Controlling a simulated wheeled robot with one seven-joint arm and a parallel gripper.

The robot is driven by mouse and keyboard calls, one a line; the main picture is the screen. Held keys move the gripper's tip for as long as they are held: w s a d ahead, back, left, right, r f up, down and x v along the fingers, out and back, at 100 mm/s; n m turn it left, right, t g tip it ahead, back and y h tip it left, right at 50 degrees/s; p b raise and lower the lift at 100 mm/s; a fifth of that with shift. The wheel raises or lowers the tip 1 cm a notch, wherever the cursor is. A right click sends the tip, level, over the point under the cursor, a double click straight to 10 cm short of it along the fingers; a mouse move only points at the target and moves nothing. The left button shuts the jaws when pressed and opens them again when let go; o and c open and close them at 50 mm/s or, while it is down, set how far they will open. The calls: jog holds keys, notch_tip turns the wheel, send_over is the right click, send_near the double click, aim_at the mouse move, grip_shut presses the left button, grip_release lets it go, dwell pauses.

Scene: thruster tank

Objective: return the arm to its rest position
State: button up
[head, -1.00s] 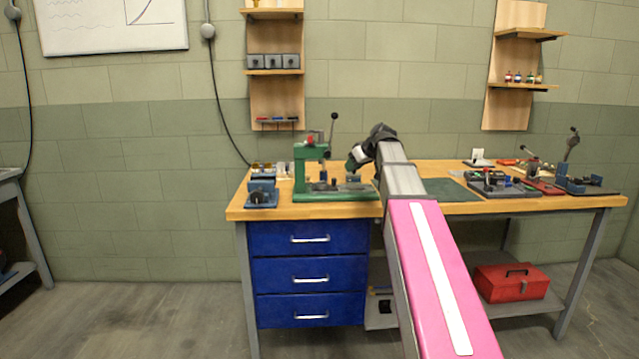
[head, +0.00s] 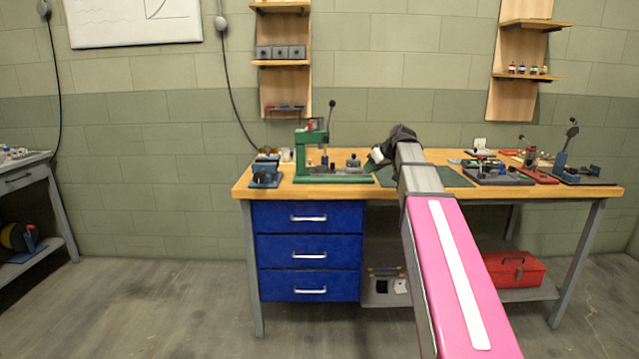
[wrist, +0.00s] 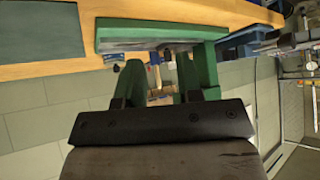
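My arm, with a pink link and a grey forearm, reaches forward over the workbench (head: 400,187) in the head view. My gripper (head: 378,156) is at its far end, to the right of the green press (head: 313,150) and apart from it in that view. In the wrist view, the two dark fingers of my gripper (wrist: 156,92) stand apart with nothing held between them. The green press (wrist: 204,70) shows beyond the fingers, in a turned picture. The fingertips are small and partly lost against the green and dark parts.
A blue vise (head: 265,174) stands at the bench's left end. Trays and fixtures, including a dark tray (head: 495,174), fill its right side. A red toolbox (head: 514,268) sits on the lower shelf, right of the blue drawers (head: 309,250). Bare floor (head: 160,300) lies left of the bench.

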jog(key=s+f+m+g+h, duration=0.1)
jog(key=s+f, duration=0.3)
jog(key=f, duration=0.4)
jog(key=s+a+f+m+g+h, duration=0.15)
jog(key=s+f, duration=0.25)
jog(key=f, duration=0.4)
jog(key=s+f+m+g, duration=0.1)
jog(key=s+f+m, duration=0.1)
jog(key=s+f, duration=0.45)
jog(key=s+d+f+m+g+h, duration=0.1)
jog(key=s+f+m+g+h, duration=0.1)
jog(key=s+f, duration=1.3)
notch_tip(320, 180, down, 2)
jog(key=shift+s+f+m+g+h, duration=0.25)
jog(key=shift+m+g+h, duration=0.1)
jog(key=shift+g, duration=0.2)
